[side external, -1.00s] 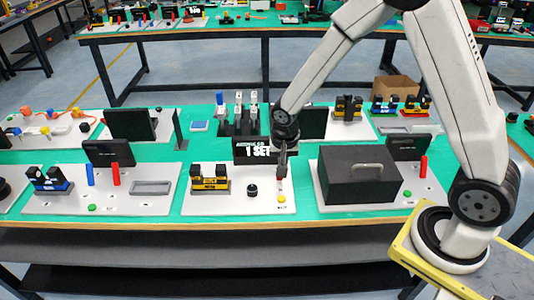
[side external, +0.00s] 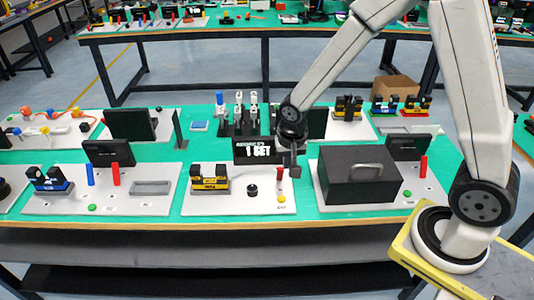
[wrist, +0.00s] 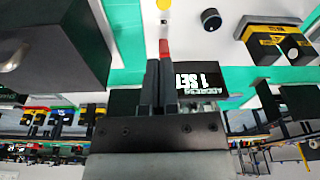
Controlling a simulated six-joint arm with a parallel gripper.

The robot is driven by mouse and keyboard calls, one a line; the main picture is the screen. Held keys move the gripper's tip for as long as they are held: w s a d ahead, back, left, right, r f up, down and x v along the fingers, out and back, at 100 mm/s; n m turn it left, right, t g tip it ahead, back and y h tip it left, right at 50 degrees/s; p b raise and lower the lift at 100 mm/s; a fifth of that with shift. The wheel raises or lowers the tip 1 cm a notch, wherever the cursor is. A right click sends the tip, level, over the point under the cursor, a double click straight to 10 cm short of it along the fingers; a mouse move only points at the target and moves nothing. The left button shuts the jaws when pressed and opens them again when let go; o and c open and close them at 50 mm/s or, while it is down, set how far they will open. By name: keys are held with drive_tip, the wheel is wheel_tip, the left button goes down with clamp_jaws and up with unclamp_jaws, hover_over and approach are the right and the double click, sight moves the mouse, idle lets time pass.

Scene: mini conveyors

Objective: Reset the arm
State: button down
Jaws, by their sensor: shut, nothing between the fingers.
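My gripper (side external: 294,171) is above the right part of the middle white board (side external: 230,203), in front of the black display reading "1 SET" (side external: 258,151). Its fingers are together and empty. In the wrist view my gripper (wrist: 158,72) points toward a small red part (wrist: 164,47), which also stands just left of the fingers in the side view (side external: 280,173). I cannot tell the exact gap between them. The display (wrist: 196,81) appears upside down in the wrist view.
A yellow button (side external: 282,199), a black knob (side external: 252,190) and a yellow-black device (side external: 209,183) are on the same board. A large black box with a handle (side external: 360,183) stands close on the right. Green table (side external: 306,208) shows between the boards.

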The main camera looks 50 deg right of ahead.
drive_tip(key=s+r+n+t+y, duration=0.1)
drive_tip(key=s+r+n, duration=0.4)
drive_tip(key=s+n, duration=0.2)
drive_tip(key=shift+s+n, duration=0.3)
drive_tip(key=shift+s, duration=1.1)
drive_tip(key=c, duration=0.7)
unclamp_jaws()
drive_tip(key=shift+a+r, duration=0.1)
drive_tip(key=shift+r, duration=0.1)
drive_tip(key=shift+o, duration=1.1)
drive_tip(key=shift+r, duration=0.15)
drive_tip(key=shift+w+v, duration=0.45)
drive_tip(key=shift+v, duration=1.75)
drive_tip(key=s+d+f+n+g+h, duration=0.25)
drive_tip(key=d+n+h, duration=0.35)
drive_tip(key=n, duration=0.3)
wheel_tip(320, 180, up, 3)
drive_tip(key=n+t+h, duration=0.7)
drive_tip(key=n+t, duration=0.6)
drive_tip(key=n, duration=0.5)
hover_over(281, 171)
drive_tip(key=v, duration=0.5)
wheel_tip(281, 171, down, 21)
drive_tip(key=shift+w+r, duration=0.1)
